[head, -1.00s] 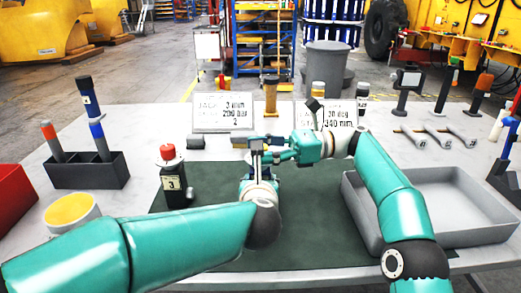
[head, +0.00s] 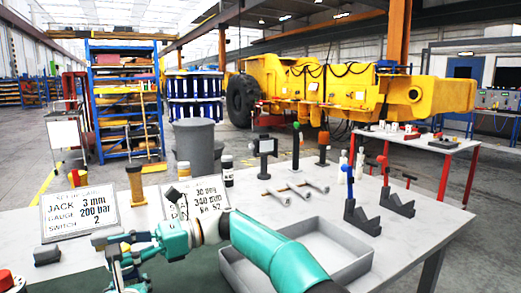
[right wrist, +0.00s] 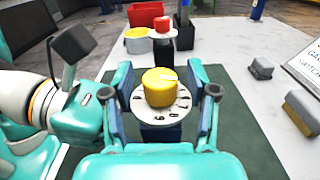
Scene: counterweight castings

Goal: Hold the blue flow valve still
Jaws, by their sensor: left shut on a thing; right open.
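The blue flow valve (right wrist: 160,133) stands between my grippers in the right wrist view, with a white numbered dial and a yellow knob (right wrist: 158,88) on top. My right gripper (right wrist: 162,93) is open, its fingers on either side of the dial and knob. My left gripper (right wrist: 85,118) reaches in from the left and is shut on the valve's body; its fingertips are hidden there. In the head view, my left gripper (head: 120,264) is low at the left, beside my right gripper (head: 124,240). The valve is mostly hidden there.
Two printed signs (head: 80,212) stand behind the grippers. A grey tray (head: 355,268) lies under my right arm. The green mat (right wrist: 240,125) has free room at right.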

